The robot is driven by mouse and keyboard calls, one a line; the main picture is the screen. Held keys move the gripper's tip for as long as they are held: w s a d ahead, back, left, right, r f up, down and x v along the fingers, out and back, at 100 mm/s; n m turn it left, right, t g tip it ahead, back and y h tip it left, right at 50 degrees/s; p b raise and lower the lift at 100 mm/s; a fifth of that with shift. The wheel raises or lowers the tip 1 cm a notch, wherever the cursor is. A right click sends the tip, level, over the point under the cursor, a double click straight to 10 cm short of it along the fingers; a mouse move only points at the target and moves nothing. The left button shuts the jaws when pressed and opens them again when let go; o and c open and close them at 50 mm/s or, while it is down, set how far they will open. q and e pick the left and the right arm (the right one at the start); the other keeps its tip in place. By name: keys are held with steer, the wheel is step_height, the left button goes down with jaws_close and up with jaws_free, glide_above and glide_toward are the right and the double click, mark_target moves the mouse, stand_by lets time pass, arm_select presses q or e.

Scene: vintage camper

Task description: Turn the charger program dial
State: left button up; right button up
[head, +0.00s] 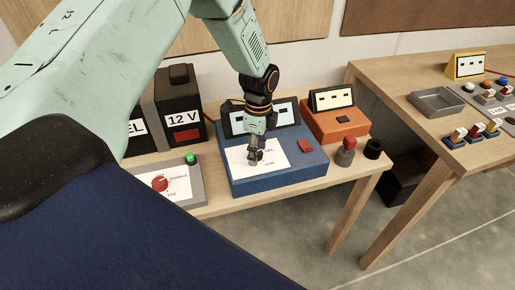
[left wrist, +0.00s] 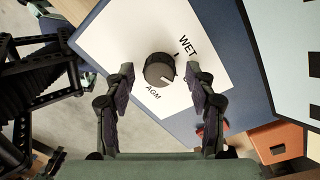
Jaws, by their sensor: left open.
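My left gripper (head: 254,157) is over the card and hides the dial in the head view. In the left wrist view its open fingers (left wrist: 160,82) stand on either side of the dial, with gaps visible. My right gripper is not in view.
A grey panel with a red knob (head: 159,183) and a green button (head: 191,158) is left of the charger, before a black 12 V box (head: 180,105). An orange box (head: 335,124) and a red-topped post (head: 346,150) stand right. Another table (head: 390,85) is beyond a gap.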

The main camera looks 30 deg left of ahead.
arm_select(q)
step_height(320, 180, up, 12)
steer(key=shift+w, duration=0.35)
steer(key=shift+a, duration=0.1)
stand_by(0.7)
